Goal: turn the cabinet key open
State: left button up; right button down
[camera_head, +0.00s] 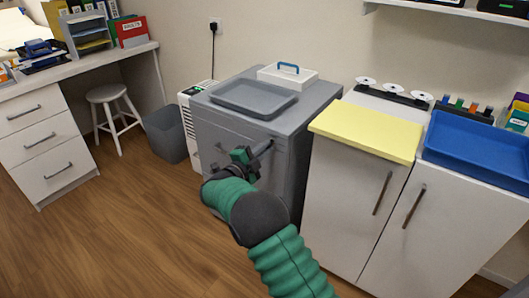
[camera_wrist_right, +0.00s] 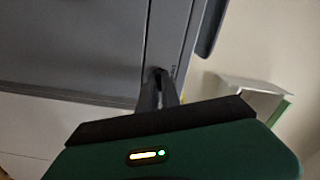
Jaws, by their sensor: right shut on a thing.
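The grey cabinet (camera_head: 222,133) stands against the wall, with its front facing me. My right gripper (camera_head: 249,157) is at the upper part of the cabinet's front. In the right wrist view the dark fingertips (camera_wrist_right: 158,78) come together against the grey cabinet front (camera_wrist_right: 90,45), beside a vertical seam. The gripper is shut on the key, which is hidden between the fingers. I cannot tell how far the key is turned. The cabinet door looks closed. My left gripper is not in view.
On the cabinet top are a grey tray (camera_head: 254,97) and a white box with a blue handle (camera_head: 288,77). A white cupboard (camera_head: 345,195) with a yellow board (camera_head: 367,131) and a blue tray (camera_head: 480,150) stands close on the right. A grey bin (camera_head: 165,135) is left. The wooden floor (camera_head: 110,235) is clear.

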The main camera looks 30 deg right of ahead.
jog(key=shift+f+m+b, duration=0.15)
jog(key=shift+m+b, duration=0.5)
jog(key=shift+m, duration=0.45)
jog(key=shift+f+m+b, duration=0.1)
jog(key=shift+m+b, duration=0.5)
jog(key=shift+m, duration=0.5)
jog(key=c, duration=1.6)
grip_release()
jog(key=shift+o, duration=0.2)
jog(key=shift+r, duration=0.1)
jog(key=p+v, duration=0.5)
jog(key=v, duration=1.2)
